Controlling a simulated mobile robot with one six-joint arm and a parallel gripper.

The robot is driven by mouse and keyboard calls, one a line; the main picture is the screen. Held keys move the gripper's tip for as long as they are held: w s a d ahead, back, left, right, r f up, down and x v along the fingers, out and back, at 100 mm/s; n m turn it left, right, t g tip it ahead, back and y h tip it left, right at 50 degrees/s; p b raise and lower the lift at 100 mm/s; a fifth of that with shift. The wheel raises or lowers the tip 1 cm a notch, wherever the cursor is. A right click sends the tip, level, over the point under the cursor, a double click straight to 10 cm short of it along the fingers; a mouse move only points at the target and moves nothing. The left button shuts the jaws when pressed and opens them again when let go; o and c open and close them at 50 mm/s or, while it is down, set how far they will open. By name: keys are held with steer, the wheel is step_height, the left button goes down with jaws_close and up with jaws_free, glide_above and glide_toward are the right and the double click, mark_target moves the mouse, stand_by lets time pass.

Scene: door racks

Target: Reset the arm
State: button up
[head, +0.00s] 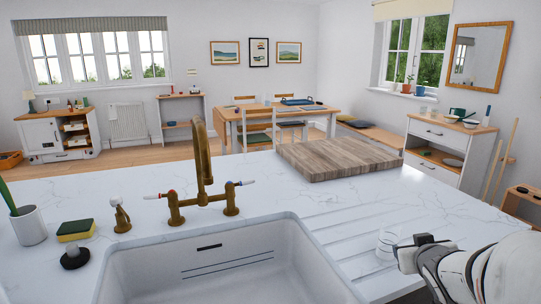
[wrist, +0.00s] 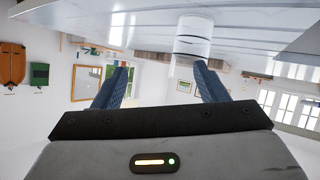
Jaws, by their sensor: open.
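My gripper (head: 418,241) is at the right of the head view, low over the ribbed draining part of the white worktop. In the wrist view my gripper (wrist: 160,64) has its two blue-grey fingers spread apart with nothing between them. A clear glass (head: 387,244) stands on the draining grooves just left of my gripper. It also shows in the wrist view (wrist: 193,42), which is turned over, just beyond the tip of the right finger. I cannot tell whether the finger touches it.
The white sink (head: 220,268) and brass tap (head: 203,165) lie to the left. A wooden board (head: 338,157) lies behind the grooves. A sponge (head: 76,230) and a white cup (head: 29,226) stand at far left. The worktop behind the tap is mostly clear.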

steer(key=s+a+r+g+y+p, duration=0.1)
steer(key=s+a+g+y+p, duration=0.2)
steer(key=s+a+g, duration=0.6)
steer(key=s+a+p, duration=0.2)
steer(key=s+a, duration=0.6)
steer(key=a, duration=0.1)
steer(key=shift+s+r+g+p, duration=0.15)
steer(key=shift+s+g+p, duration=0.15)
steer(key=shift+p, duration=0.05)
